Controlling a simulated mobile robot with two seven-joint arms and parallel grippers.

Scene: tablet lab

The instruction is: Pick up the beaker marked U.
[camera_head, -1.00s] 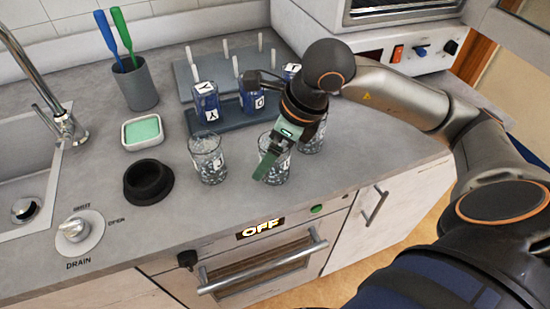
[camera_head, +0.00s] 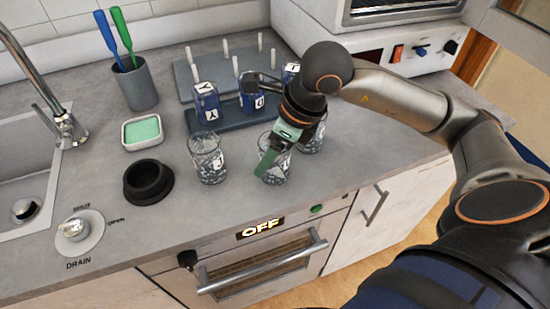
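Three glass beakers with grey speckled contents stand in a row on the counter: a left beaker (camera_head: 207,168), a middle beaker (camera_head: 275,175) and a right beaker (camera_head: 314,143). They carry small white labels, but I cannot read surely which one is U. My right gripper (camera_head: 268,160) points down at the middle beaker, its green finger overlapping the beaker's rim and near side. Whether the finger is inside or in front of the glass is unclear. The other finger is hidden, so its opening cannot be judged. My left gripper is out of view.
A black round bowl (camera_head: 148,182), a dish with a green pad (camera_head: 142,131) and a sink (camera_head: 22,180) lie left. The counter's front edge is close to the beakers.

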